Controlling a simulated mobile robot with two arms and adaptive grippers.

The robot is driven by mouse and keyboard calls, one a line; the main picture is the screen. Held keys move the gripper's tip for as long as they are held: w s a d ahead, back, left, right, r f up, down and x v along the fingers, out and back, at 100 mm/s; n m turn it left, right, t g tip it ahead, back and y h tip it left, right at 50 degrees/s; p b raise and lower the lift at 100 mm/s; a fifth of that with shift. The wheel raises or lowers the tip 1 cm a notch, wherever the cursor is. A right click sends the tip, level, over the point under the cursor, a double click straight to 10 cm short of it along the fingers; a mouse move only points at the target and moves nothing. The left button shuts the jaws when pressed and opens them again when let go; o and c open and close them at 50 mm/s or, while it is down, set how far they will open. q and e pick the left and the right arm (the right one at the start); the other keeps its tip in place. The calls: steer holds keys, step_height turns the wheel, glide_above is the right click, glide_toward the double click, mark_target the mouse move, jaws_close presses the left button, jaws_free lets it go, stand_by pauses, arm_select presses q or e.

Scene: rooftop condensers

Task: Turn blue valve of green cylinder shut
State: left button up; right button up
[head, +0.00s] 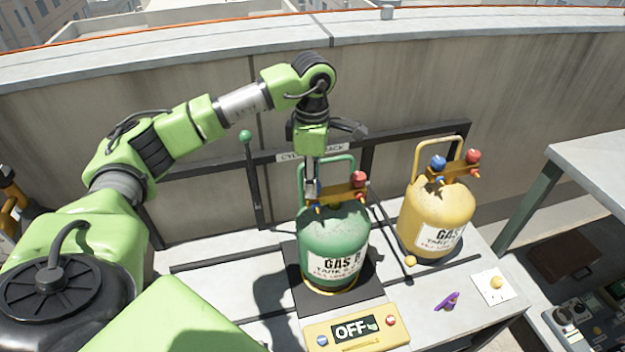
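The green cylinder (332,240), labelled as gas, stands upright on a dark square pad (303,297) on the bench. A yellow manifold (342,194) on its top carries a red valve (359,179) on the right. My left gripper (312,186) points straight down over the left end of this manifold, where the blue valve is mostly hidden by the fingers. The fingers look close together there; I cannot tell whether they grip the valve. My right gripper is not in view.
A yellow cylinder (437,217) with its own blue valve (438,162) and red valve (473,156) stands to the right. A purple item (447,301) and a white plate with a yellow knob (495,283) lie right. A rack frame runs behind.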

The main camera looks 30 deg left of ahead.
arm_select(q)
steer(key=shift+o, duration=1)
steer(key=shift+r, duration=0.1)
step_height(320, 180, up, 12)
